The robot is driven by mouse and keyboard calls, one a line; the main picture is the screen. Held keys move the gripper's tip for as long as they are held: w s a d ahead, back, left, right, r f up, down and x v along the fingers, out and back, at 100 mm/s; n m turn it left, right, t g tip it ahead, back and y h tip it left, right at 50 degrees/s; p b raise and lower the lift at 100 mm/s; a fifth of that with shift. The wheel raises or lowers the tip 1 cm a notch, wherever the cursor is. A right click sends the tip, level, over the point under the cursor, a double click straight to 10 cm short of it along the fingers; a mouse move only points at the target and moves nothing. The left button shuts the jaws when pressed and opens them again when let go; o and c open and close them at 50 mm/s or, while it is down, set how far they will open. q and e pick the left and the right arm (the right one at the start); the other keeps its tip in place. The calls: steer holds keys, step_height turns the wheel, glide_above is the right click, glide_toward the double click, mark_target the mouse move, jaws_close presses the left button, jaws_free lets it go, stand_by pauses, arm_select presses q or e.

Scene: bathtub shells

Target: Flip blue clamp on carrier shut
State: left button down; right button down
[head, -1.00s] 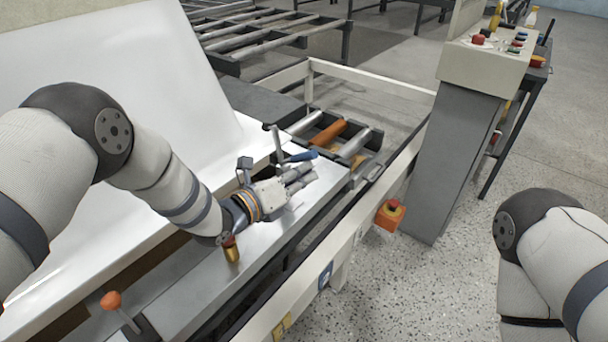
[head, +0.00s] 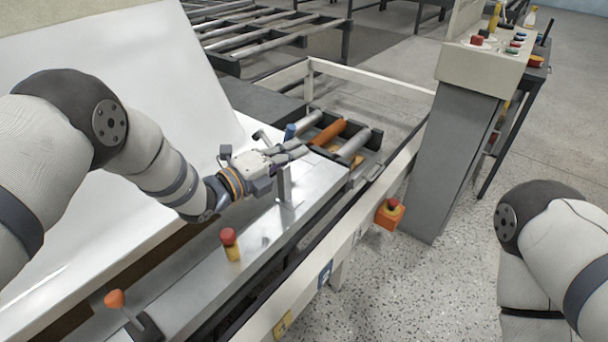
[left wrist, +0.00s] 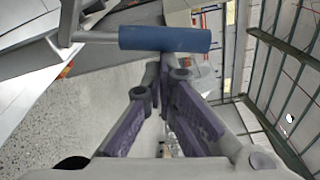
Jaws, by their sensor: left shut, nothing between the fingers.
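The blue clamp handle (head: 290,131) stands up just behind my left gripper in the head view. Its grey lever (head: 264,141) is beside it, and a grey upright piece (head: 284,187) shows below the gripper. In the left wrist view the blue handle (left wrist: 165,38) lies across the picture on a bent grey rod, close to the fingertips. My left gripper (head: 302,151) is shut and empty, over the grey metal carrier (head: 185,298); its fingers also show in the left wrist view (left wrist: 165,75). Whether they touch the handle I cannot tell. My right gripper is out of view.
A red-and-yellow knob (head: 229,243) and an orange-handled clamp (head: 115,300) stand on the carrier nearer me. A large white shell (head: 120,55) leans at the left. Rollers (head: 328,132) lie beyond. A control console (head: 470,110) stands at the right. An orange stop box (head: 390,214) hangs on the rail.

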arm_select(q)
steer(key=w+a+n, duration=0.1)
steer(key=n, duration=0.1)
steer(key=w+a+r+n+b, duration=0.1)
steer(key=a+n, duration=0.1)
steer(key=w+a+n, duration=0.1)
steer(key=n, duration=0.2)
steer(key=shift+w+a+r+t+h, duration=0.1)
steer(key=shift+a+r+t+h, duration=0.1)
steer(key=shift+r+t+h, duration=0.2)
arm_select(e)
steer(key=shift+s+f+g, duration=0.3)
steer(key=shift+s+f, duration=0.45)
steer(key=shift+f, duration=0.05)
arm_select(q)
steer(key=shift+w+a, duration=0.1)
